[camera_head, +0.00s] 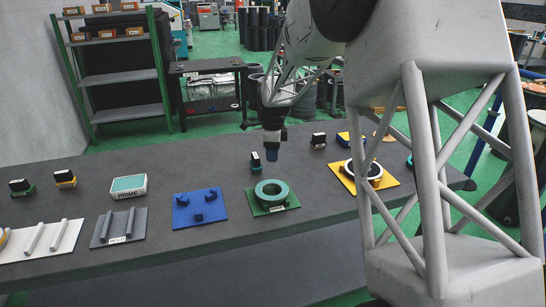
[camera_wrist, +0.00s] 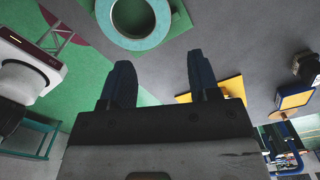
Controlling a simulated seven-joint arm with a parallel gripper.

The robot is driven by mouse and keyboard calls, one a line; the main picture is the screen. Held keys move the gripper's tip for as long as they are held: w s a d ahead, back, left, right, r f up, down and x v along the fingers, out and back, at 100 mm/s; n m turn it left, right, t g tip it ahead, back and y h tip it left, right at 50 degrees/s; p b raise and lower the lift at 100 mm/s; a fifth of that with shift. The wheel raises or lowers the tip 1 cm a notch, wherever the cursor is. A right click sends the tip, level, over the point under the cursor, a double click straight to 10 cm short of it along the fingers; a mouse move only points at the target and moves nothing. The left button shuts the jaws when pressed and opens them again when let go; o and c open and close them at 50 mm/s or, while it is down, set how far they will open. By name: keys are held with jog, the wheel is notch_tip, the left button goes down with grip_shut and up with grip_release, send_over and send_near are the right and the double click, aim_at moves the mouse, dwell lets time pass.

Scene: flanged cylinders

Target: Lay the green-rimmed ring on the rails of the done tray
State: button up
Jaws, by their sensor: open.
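The green-rimmed ring (camera_head: 270,202) is a thick teal-green ring lying flat on a green plate (camera_head: 291,203). My gripper (camera_head: 272,152) hangs above the table behind the ring, apart from it. In the wrist view its two dark fingers (camera_wrist: 159,78) are spread with nothing between them, and the ring (camera_wrist: 133,44) shows beyond them at the top, cut by the frame. Two railed trays lie at the left: a grey one (camera_head: 134,228) whose label seems to read HOLD, and a white one (camera_head: 62,240) cut off by the left edge. I cannot read a done label on either.
A blue plate with pegs (camera_head: 185,217) lies between the grey tray and the green plate. A yellow plate (camera_head: 343,176) with a dark, white-rimmed round part lies at right. A PRIME box (camera_head: 129,187) and several small dark-topped blocks stand behind. Bare table separates the plates.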

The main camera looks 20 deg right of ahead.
dwell(0.6)
jog(key=s+a+r+n, duration=0.2)
jog(key=s+r+n, duration=0.2)
jog(key=s, duration=0.4)
jog(key=s+a+r+n+t, duration=0.1)
jog(key=s+r+n, duration=0.25)
jog(key=s, duration=0.35)
jog(key=s+a+r+n, duration=0.2)
jog(key=s+r+n, duration=0.2)
jog(key=s, duration=0.4)
jog(key=s+a+f+n+t, duration=0.1)
jog(key=s+n, duration=1)
jog(key=s, duration=1.2)
jog(key=shift+s+a+f+t, duration=0.2)
jog(key=shift+s+a+t, duration=0.1)
jog(key=shift+a, duration=0.35)
